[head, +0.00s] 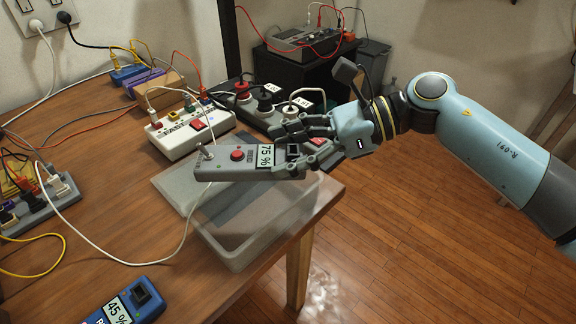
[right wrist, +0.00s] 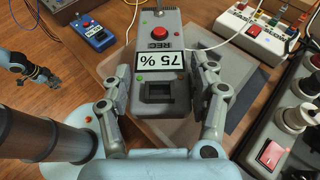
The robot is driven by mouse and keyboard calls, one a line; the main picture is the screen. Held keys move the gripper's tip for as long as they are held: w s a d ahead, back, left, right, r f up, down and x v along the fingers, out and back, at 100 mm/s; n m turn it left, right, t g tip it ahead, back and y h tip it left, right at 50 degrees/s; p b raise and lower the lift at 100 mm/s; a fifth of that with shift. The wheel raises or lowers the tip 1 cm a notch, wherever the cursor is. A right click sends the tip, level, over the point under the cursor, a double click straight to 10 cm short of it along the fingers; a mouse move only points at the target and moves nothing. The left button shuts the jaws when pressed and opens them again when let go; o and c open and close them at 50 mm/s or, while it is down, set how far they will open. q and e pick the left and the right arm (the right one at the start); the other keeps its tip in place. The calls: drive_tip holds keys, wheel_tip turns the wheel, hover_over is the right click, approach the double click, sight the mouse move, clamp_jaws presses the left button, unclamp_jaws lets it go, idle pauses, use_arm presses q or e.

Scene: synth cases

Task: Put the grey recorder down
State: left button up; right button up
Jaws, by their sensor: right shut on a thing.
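The grey recorder (head: 232,164), with a red button and a "75 %" label, is held by my right gripper (head: 300,143) above a grey open tray (head: 240,262) at the table corner. In the right wrist view, the fingers of my right gripper (right wrist: 163,95) close on both sides of the recorder (right wrist: 158,65). The tray is partly hidden beneath it. My left gripper (right wrist: 38,72) shows small at the left of the right wrist view, over the floor; its jaws are too small to read. It is outside the head view.
A blue recorder (head: 133,304) marked "45 %" lies at the table's front. A white power strip (head: 190,130) and a dark one (head: 262,104) stand behind the tray. Another strip with plugs (head: 42,205) lies at the left. A white cable (head: 140,262) loops across the wooden table.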

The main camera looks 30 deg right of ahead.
wheel_tip(320, 180, down, 4)
drive_tip(key=shift+r, duration=0.1)
use_arm(q)
drive_tip(key=shift+w, duration=0.3)
drive_tip(key=shift+s, duration=0.1)
use_arm(e)
drive_tip(key=shift+f+b, duration=0.6)
drive_tip(key=shift+b, duration=0.2)
use_arm(q)
drive_tip(key=shift+s+f, duration=0.25)
drive_tip(key=shift+f, duration=0.45)
use_arm(e)
drive_tip(key=o, duration=1.4)
drive_tip(key=shift+r, duration=0.1)
